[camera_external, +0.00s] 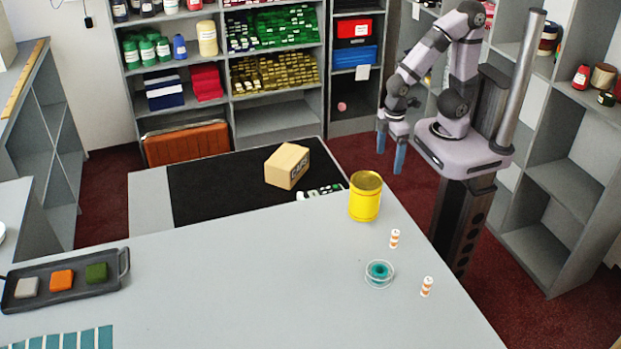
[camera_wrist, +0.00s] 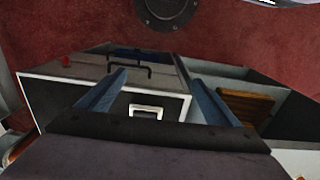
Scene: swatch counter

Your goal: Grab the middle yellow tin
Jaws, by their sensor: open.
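One yellow tin (camera_external: 364,197) with a gold-coloured lid stands upright on the grey counter, near its right back edge, in the external view. I see no other yellow tin on the counter, so no middle one can be told apart. My gripper (camera_external: 391,157) hangs beyond the counter edge, up and to the right of the tin and apart from it. Its two blue fingers are open and empty. In the wrist view my gripper (camera_wrist: 160,92) shows its fingers spread wide, and the tin is not seen there.
On the grey counter (camera_external: 230,285), two small orange-and-white striped cylinders (camera_external: 394,238) and a clear dish with teal contents (camera_external: 379,273) stand near the tin. A cardboard box (camera_external: 287,166) sits on the black mat (camera_external: 215,190). A dark tray (camera_external: 65,297) with coloured blocks lies left.

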